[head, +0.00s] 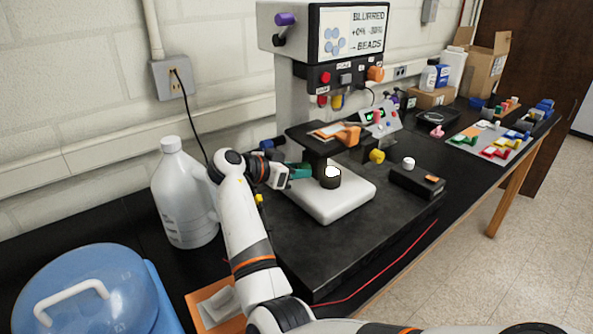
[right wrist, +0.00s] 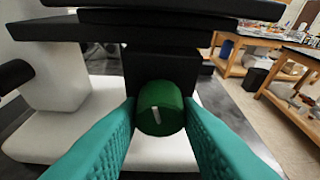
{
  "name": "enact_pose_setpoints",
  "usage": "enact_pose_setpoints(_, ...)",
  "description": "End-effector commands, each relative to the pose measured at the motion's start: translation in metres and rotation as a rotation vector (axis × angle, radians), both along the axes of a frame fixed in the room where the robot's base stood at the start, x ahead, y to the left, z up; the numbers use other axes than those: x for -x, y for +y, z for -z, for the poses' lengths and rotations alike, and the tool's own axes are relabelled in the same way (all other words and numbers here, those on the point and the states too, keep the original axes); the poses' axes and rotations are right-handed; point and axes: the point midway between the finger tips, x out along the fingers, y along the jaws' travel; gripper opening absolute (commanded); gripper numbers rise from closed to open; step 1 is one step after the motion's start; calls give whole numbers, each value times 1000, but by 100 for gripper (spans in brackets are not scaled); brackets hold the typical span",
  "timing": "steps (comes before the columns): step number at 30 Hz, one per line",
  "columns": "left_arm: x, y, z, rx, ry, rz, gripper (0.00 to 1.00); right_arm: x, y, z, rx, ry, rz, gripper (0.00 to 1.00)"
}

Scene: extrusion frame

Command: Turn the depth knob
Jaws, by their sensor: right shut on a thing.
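The green knob (right wrist: 160,100) with a white mark line sits on the dark column under the stage in the right wrist view. The mark runs slanted on its face. My right gripper (right wrist: 160,112) has its teal fingers on both sides of the knob, shut on it. In the head view the right gripper (head: 304,171) reaches the column of the microscope (head: 300,70) from the left, and the green knob is hidden by the fingers. No label on the knob is readable. My left gripper is not in view.
The microscope's white base (head: 335,204) stands on a black slab. A white jug (head: 183,195) stands to the left of my arm. A yellow knob (head: 376,156) and a black box (head: 417,183) are to the right. A blue lidded container (head: 110,305) is at front left.

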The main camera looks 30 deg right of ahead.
Motion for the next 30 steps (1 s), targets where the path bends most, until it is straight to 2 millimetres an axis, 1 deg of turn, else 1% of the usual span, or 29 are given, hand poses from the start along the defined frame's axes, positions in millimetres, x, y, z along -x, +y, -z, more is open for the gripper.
enact_pose_setpoints(9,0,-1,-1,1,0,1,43,-2,-2,-2,28,297,1,8)
enact_pose_setpoints(18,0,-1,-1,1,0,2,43,-4,-2,-1,48,537,1,8)
enact_pose_setpoints(24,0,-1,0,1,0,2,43,-4,-2,-1,56,642,2,8)
enact_pose_setpoints(30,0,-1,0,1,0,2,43,-4,-1,-1,61,700,0,8)
